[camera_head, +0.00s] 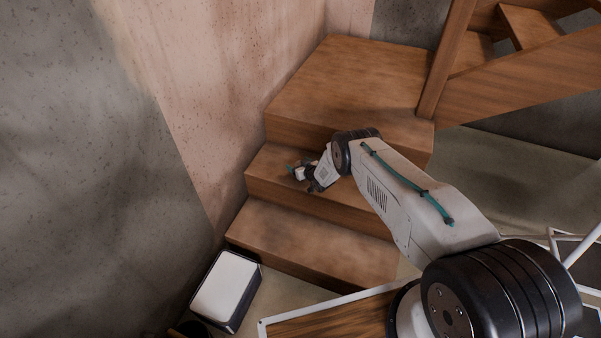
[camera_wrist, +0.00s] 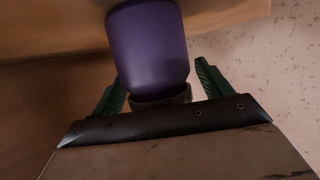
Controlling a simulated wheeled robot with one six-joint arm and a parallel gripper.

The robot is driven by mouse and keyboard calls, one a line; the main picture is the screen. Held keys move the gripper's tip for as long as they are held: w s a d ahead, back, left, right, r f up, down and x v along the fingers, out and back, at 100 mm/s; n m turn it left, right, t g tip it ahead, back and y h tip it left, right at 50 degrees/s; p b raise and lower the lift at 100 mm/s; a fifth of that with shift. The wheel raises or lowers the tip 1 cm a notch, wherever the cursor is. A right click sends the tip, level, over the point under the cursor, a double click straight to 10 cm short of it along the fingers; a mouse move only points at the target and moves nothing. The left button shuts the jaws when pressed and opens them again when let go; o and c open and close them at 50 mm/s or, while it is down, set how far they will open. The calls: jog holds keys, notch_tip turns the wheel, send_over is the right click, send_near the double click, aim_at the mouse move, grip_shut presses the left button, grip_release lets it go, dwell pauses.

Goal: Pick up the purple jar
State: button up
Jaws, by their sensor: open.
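The purple jar (camera_wrist: 150,45) fills the upper middle of the wrist view, its top cut off by the frame edge. My gripper (camera_wrist: 160,82) is open, with one green finger on each side of the jar's near end. A gap shows between the jar and the right finger; contact on the left is unclear. In the head view, my gripper (camera_head: 298,172) is over the middle wooden step (camera_head: 330,195). I cannot make out the jar there; my arm may hide it.
A wooden landing (camera_head: 350,80) rises behind, and a lower step (camera_head: 310,245) lies in front. A speckled pink wall (camera_head: 230,70) stands close on the left. A white-topped box (camera_head: 226,287) is on the floor at lower left. A wooden railing (camera_head: 520,80) is at upper right.

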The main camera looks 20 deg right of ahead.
jog(key=c, duration=1.3)
jog(key=shift+o, duration=0.2)
jog(key=shift+r, duration=0.1)
